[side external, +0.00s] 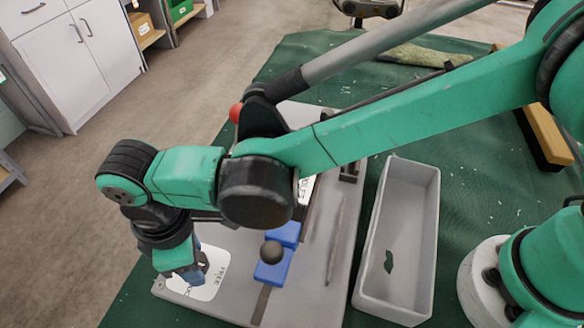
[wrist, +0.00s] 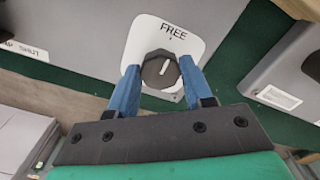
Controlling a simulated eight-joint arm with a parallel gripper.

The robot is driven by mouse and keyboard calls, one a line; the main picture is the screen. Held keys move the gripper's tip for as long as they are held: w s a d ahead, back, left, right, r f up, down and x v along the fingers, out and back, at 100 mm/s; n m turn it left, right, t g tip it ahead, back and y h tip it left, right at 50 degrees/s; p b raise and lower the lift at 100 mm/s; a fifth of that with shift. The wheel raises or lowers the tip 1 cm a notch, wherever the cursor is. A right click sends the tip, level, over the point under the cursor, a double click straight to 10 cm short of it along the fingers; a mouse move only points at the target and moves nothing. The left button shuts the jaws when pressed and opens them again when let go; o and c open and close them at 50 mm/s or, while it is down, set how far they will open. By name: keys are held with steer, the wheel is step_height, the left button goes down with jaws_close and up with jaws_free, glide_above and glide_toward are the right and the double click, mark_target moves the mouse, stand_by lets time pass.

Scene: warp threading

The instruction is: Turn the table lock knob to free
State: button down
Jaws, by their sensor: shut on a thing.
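The table lock knob (wrist: 157,73) is dark and round, with a white line on its face. It sits on a white plate (wrist: 150,35) marked FREE. The line tilts slightly right of straight up, roughly toward the word FREE. My gripper (wrist: 160,67) has its two blue fingers on either side of the knob, shut on it. In the side external view my gripper (side external: 192,262) points down over the white plate (side external: 214,279) at the near left of the grey table (side external: 225,307). There the fingers and arm hide most of the knob.
Blue blocks with a dark ball handle (side external: 272,252) sit on the grey table right of my gripper. A long grey tray (side external: 428,235) lies empty but for a small dark green scrap. A red ball (side external: 236,113) shows behind my arm. Green cloth (side external: 330,50) surrounds these.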

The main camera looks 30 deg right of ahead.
stand_by(0.5)
steer(key=shift+c, duration=1.7)
jaws_free()
steer(key=shift+r, duration=2.85)
steer(key=w+d+r+m+t+y, duration=0.1)
steer(key=w+d+r+m, duration=0.35)
steer(key=d, duration=0.55)
steer(key=s+d+m+t, duration=0.1)
steer(key=d+m+t, duration=0.2)
steer(key=d, duration=0.9)
steer(key=s+d+m+t+h, duration=0.1)
steer(key=d+m+t, duration=0.2)
steer(key=d+m, duration=0.5)
steer(key=d, duration=0.4)
steer(key=shift+s+d+r, duration=0.2)
steer(key=shift+s+d, duration=0.1)
steer(key=shift+s, duration=0.1)
